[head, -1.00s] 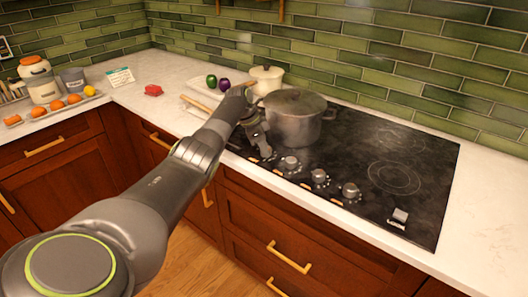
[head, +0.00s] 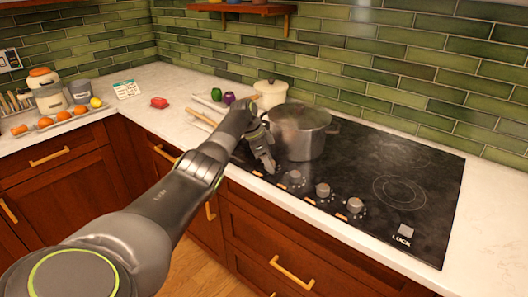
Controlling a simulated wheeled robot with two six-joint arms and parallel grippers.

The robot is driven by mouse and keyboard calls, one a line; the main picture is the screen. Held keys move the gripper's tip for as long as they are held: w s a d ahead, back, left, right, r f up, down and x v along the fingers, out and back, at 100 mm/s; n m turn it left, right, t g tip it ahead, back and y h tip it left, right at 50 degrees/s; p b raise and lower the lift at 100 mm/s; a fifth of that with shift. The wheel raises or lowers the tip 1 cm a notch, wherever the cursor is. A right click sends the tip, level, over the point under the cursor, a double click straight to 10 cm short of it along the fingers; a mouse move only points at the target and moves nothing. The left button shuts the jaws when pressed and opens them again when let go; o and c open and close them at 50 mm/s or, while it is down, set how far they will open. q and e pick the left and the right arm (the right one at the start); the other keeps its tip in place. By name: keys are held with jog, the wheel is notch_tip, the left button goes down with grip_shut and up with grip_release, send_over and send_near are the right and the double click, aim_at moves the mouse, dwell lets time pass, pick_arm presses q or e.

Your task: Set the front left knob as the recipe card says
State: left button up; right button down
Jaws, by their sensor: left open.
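A row of grey knobs runs along the front edge of the black cooktop (head: 415,167). Three show clearly: one knob (head: 295,179), a second (head: 323,190) and a third (head: 355,206). My left gripper (head: 268,164) is at the left end of this row, pointing down, and is open. It hides the leftmost knob spot, so I cannot tell whether its fingers touch a knob or how that knob is turned. A recipe card (head: 127,90) stands on the counter at the back left; its writing is too small to read. My right gripper is not in view.
A large grey pot (head: 300,135) stands on the cooktop just behind my left gripper. A cream lidded pot (head: 271,94) and a tray with a green and a purple vegetable are behind my arm. A red item (head: 159,103) lies on the left counter. The cooktop's right side is clear.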

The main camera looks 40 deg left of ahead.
pick_arm(q)
jog(key=b+v, duration=0.2)
jog(key=v, duration=1.5)
jog(key=shift+s, duration=0.15)
